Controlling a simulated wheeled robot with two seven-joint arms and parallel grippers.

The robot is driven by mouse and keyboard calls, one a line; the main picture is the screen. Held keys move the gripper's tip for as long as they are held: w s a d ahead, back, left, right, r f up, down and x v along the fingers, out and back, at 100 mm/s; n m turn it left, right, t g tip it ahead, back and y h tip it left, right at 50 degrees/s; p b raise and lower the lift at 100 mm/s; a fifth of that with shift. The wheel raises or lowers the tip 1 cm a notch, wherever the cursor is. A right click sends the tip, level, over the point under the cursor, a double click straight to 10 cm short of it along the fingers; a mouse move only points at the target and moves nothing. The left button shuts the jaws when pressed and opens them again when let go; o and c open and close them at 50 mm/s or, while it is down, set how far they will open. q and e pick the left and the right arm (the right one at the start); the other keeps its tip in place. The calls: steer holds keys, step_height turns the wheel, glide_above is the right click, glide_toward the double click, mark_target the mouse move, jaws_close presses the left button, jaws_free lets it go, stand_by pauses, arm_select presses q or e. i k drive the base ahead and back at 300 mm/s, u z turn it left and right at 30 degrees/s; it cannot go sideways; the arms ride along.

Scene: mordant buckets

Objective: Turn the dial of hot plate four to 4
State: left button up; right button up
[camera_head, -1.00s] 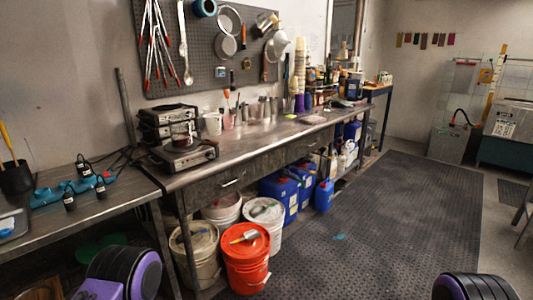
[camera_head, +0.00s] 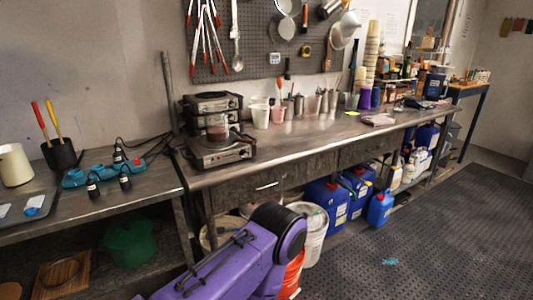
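Dials on the front hot plate are too small to read, and I cannot tell which unit is number four. A purple arm link of mine fills the lower middle, below the bench. Neither gripper shows in the view.
The long bench (camera_head: 300,143) holds cups, jars and bottles toward the right. A lower table (camera_head: 150,182) at left carries blue devices with small dark bottles. Buckets (camera_head: 312,232) and blue jugs (camera_head: 328,203) stand under the bench.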

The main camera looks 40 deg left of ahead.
mark_target(244, 154)
steer(key=u, duration=0.5)
steer(key=i, duration=0.9)
steer(key=u, duration=0.8)
